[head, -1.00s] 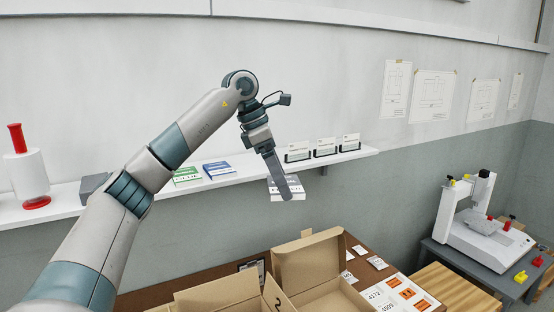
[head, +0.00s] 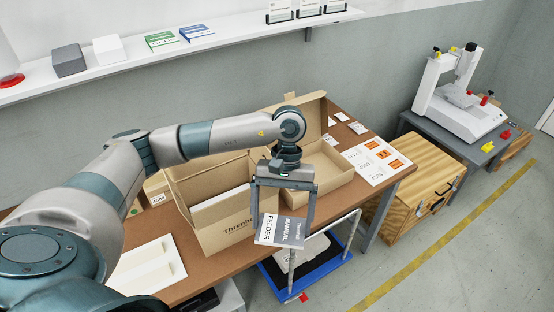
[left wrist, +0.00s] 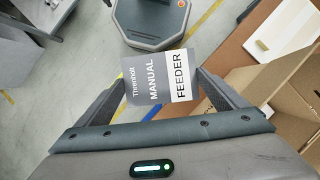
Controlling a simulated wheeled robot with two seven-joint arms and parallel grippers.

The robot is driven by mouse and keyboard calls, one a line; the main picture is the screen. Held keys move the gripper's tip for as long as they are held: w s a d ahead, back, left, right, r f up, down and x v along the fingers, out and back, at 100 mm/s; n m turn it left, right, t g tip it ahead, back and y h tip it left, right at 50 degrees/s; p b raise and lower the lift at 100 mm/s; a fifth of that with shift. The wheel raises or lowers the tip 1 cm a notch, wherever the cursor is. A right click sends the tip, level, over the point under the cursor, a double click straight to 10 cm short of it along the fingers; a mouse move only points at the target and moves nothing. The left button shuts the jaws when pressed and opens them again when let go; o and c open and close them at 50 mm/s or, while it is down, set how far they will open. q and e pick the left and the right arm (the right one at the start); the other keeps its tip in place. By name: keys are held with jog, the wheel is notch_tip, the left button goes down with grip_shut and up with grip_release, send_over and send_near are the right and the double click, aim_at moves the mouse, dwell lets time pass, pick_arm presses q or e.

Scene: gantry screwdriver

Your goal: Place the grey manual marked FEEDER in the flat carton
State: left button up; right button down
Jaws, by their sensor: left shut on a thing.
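The grey manual (head: 281,230), with MANUAL and a white FEEDER band, is held between the fingers of my left gripper (head: 284,217). In the left wrist view the manual (left wrist: 158,80) sits between both fingertips, its cover facing the camera. A shallow carton (head: 333,183) with its lid raised stands on the brown table, behind my gripper and partly hidden by it. In the head view the manual appears in front of the cartons, past the table's front edge. My right gripper does not show.
A deeper open carton (head: 226,232) with a white item inside stands left of the shallow one. A sheet with orange labels (head: 378,160) lies to the right. A blue-based trolley (head: 275,287) stands by the table's front. A wall shelf (head: 225,45) holds books and boxes.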

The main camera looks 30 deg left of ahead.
pick_arm(q)
jog(key=s+d+f+m+y+b, duration=0.1)
jog(key=s+f+m, duration=0.1)
jog(key=f, duration=0.2)
jog(key=s+d+f+m+b, duration=0.1)
jog(key=s+d+f+m, duration=0.1)
jog(key=f, duration=0.3)
jog(key=shift+s+d+m+y, duration=0.25)
jog(key=shift+s+m+y, duration=0.05)
jog(key=shift+y, duration=0.1)
